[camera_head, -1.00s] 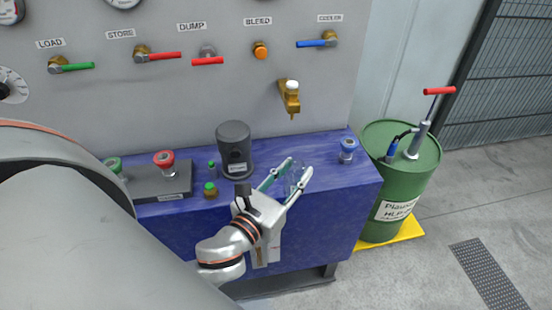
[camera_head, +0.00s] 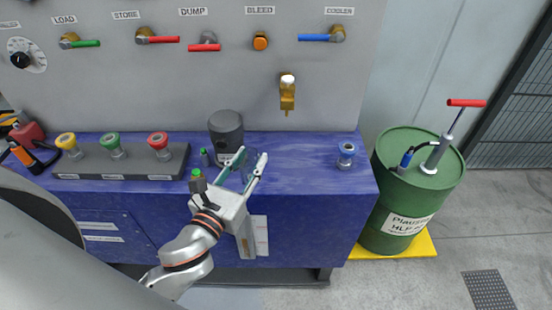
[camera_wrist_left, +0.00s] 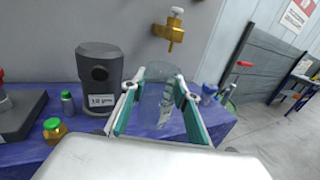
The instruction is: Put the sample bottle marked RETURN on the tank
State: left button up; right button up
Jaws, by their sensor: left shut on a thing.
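My left gripper (camera_head: 245,168) is shut on a clear, see-through vessel (camera_wrist_left: 158,98), held upright between the fingers in the left wrist view; I cannot read any marking on it. It is just right of the dark grey cylinder, above the blue top (camera_head: 300,160) of the cabinet, which may be the tank. Two small green-capped bottles stand left of the cylinder: a dark one (camera_wrist_left: 67,103) and an amber one (camera_wrist_left: 54,130). No RETURN marking is legible. My right gripper is not in view.
The dark grey cylinder (camera_head: 226,130) stands against the wall. A brass tap (camera_head: 287,95) juts out above the top. A blue knob (camera_head: 346,153) stands at right; a button box (camera_head: 95,165) at left. A green drum (camera_head: 395,215) stands beyond. The top's right part is mostly clear.

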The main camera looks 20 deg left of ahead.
aim_at(285, 158)
jog(key=i+l+u, duration=0.15)
jog(key=l+u, duration=0.25)
jog(key=l, duration=0.25)
jog(key=l+u, duration=0.4)
jog(key=l, duration=0.2)
